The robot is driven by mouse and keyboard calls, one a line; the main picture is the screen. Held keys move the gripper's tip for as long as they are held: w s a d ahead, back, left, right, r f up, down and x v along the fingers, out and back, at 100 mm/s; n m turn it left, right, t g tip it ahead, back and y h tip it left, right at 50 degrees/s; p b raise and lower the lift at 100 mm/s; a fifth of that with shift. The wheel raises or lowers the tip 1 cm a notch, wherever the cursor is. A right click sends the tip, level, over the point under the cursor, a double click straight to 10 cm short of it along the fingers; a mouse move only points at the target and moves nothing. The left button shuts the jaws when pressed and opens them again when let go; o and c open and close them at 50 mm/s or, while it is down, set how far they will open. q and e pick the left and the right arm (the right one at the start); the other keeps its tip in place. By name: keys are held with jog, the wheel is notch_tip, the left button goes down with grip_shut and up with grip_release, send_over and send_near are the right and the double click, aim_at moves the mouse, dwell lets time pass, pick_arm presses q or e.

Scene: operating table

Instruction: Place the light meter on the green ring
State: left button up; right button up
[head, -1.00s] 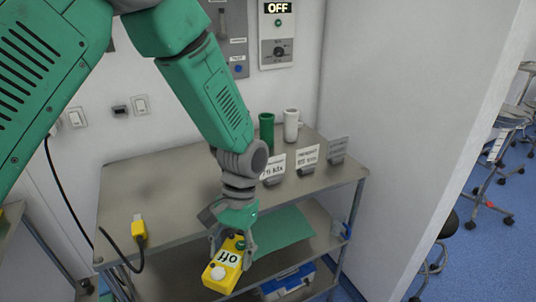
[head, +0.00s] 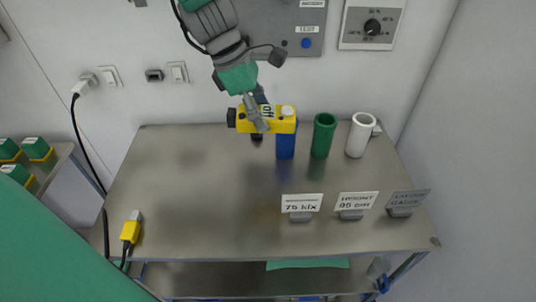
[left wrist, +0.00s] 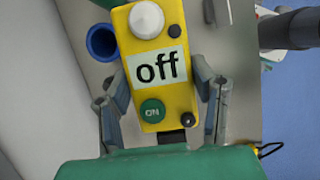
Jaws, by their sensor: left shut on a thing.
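The light meter is a yellow box (head: 282,126) with a white dome, a green ON button and an "off" display (left wrist: 158,68). My left gripper (head: 260,118) is shut on it, with one finger along each side in the left wrist view. It holds the meter near the back of the steel table, in front of the top of a blue tube (head: 286,149). A green open-topped tube (head: 322,137), the green ring, stands upright just right of the blue one. The meter is apart from the green tube. My right gripper is not in view.
A white tube (head: 360,136) stands right of the green one. Three label signs, one reading 75 klx (head: 301,203), stand at the front right. A yellow plug (head: 131,230) lies front left. The wall is close behind.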

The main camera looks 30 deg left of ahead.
pick_arm(q)
jog(key=shift+w+a+n, duration=0.2)
jog(key=shift+a+n, duration=0.05)
jog(key=shift+n, duration=0.15)
jog(key=b, duration=0.3)
send_over(267, 174)
jog(key=a, duration=0.2)
jog(key=f, duration=1.2)
jog(key=shift+s+d+f, duration=0.2)
jog(key=shift+s+f, duration=0.15)
jog(key=shift+s+d+f+b, duration=0.1)
jog(key=shift+d+f+b, duration=0.15)
jog(key=shift+f+b, duration=0.05)
notch_tip(267, 174, down, 4)
jog(key=shift+r+b, duration=0.1)
jog(key=shift+b, duration=0.5)
jog(key=shift+a+f, duration=0.15)
jog(key=shift+f, duration=0.1)
jog(key=shift+a, duration=0.2)
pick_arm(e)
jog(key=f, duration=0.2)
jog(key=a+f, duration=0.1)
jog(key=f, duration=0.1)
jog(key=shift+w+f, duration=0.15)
pick_arm(q)
jog(key=o, duration=1.4)
jog(key=shift+o, duration=0.2)
jog(key=shift+d, duration=0.2)
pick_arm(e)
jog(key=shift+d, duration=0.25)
